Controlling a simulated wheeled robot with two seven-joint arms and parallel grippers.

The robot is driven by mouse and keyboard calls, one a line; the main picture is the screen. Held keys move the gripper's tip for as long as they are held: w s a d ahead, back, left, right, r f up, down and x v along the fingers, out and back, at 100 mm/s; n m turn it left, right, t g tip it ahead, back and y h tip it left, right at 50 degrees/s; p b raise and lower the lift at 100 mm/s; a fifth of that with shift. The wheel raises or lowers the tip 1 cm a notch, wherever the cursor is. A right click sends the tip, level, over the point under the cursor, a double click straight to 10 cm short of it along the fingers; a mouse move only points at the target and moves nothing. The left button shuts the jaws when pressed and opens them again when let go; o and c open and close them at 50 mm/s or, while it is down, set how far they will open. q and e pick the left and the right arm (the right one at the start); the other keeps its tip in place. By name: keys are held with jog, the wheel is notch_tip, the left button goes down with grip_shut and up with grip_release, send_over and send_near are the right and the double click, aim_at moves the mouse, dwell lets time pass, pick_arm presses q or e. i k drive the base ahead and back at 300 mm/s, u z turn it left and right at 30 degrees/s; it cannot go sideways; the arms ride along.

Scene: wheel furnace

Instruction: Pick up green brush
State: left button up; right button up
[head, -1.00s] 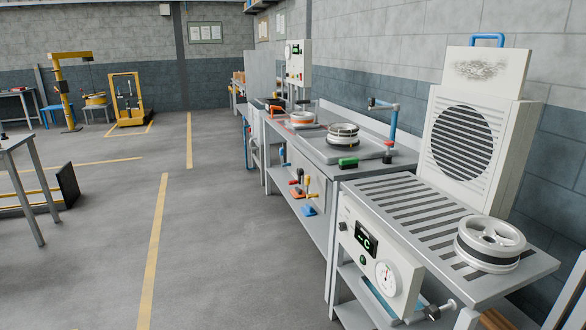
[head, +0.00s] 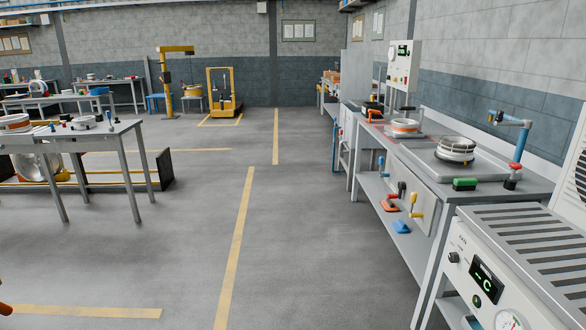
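The green brush (head: 465,184) is a small green block with a dark underside. It lies near the front edge of the grey workbench (head: 500,184) on the right, in front of a raised grey plate. None of my grippers can be made out in the head view. A small orange and dark piece shows at the lower left edge, and I cannot tell what it is.
A wheel (head: 456,150) sits on the bench behind the brush, with a blue-handled stand (head: 517,150) to its right. A slatted cooling table (head: 520,235) stands nearer at the right. Another table (head: 85,135) is at the left. The floor between is clear.

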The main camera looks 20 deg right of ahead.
aim_at(467, 184)
jog(key=u, duration=0.05)
jog(key=i, duration=2.45)
jog(key=z, duration=0.75)
jog(key=i, duration=1.7)
jog(key=z, duration=1.9)
jog(key=i, duration=0.7)
jog(key=z, duration=0.4)
